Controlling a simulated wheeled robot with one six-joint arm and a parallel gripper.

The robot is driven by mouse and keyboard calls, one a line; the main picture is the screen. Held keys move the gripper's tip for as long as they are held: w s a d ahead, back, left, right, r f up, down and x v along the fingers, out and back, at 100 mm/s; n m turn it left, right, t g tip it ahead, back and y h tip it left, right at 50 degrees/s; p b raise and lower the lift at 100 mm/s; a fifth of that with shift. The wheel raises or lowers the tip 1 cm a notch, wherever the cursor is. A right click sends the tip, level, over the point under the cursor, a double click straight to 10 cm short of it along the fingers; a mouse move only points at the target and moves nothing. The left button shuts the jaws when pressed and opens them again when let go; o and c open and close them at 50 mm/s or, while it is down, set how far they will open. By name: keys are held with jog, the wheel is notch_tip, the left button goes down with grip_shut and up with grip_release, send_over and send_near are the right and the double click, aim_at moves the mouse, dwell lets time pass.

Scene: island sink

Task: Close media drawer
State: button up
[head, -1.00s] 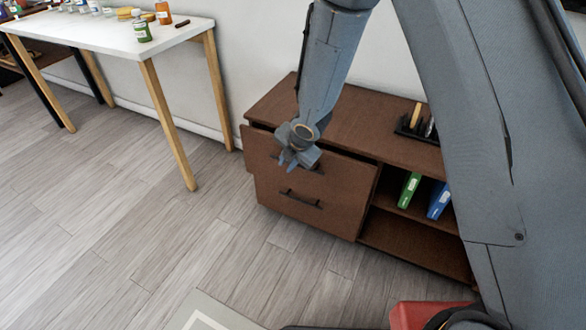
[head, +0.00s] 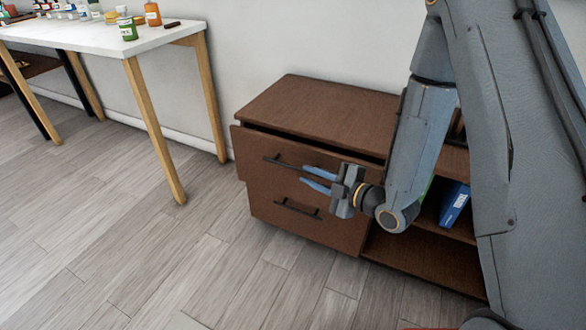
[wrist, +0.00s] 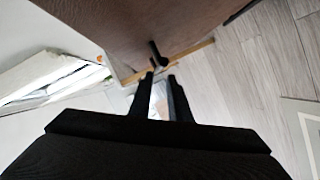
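The brown cabinet (head: 318,108) has two drawers on its left side. Its upper drawer (head: 252,150) stands partly out, with a dark gap below the cabinet top; I take it to be the media drawer. It has a dark bar handle (head: 282,162). The lower drawer (head: 275,222) looks flush. My gripper (head: 302,175) is in front of the drawers, fingers pointing left, near the right end of the upper handle. The fingers are apart with nothing visible between them. In the wrist view, a dark handle (wrist: 158,53) shows just beyond the fingertips (wrist: 161,75); contact is unclear.
Open shelves right of the drawers hold a blue binder (head: 454,204); my arm hides part of them. A white table (head: 95,35) with bottles stands at the left, its wooden leg (head: 155,130) near the cabinet. The floor (head: 170,260) in front is clear.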

aim_at(296, 168)
jog(key=shift+w, duration=0.2)
jog(key=shift+b+x, duration=0.7)
jog(key=shift+x, duration=3.25)
grip_shut()
